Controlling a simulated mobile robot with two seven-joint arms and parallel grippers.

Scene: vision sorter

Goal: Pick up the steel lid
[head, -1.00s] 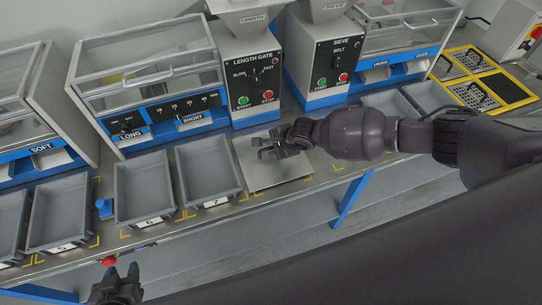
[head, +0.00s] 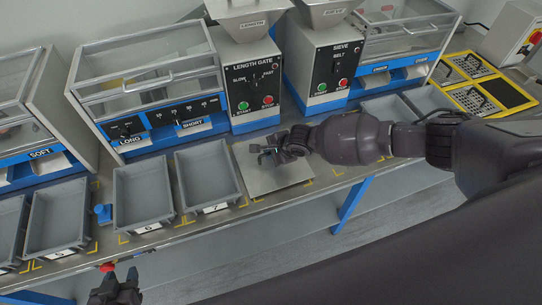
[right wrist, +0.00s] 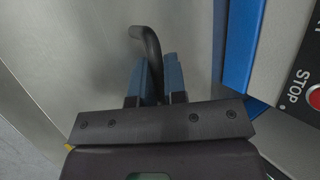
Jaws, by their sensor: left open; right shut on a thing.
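The steel lid (head: 280,178) is a flat grey plate to the right of the tray marked 7. In the right wrist view its surface (right wrist: 80,50) fills the left and middle, with a dark bent handle (right wrist: 146,45) standing out from it. My right gripper (head: 268,154) is over the lid. In the right wrist view its blue fingertips (right wrist: 154,84) are on either side of the handle, shut on it. I cannot tell whether the lid is lifted. My left gripper (head: 117,288) is open and empty, low in the head view, in front of the bench.
Grey trays (head: 142,195) and (head: 208,184) stand left of the lid, with a small blue block (head: 103,213) beside them. The length gate machine (head: 252,85) and sieve machine (head: 325,70) stand behind. A red button (head: 107,267) is on the bench's front edge.

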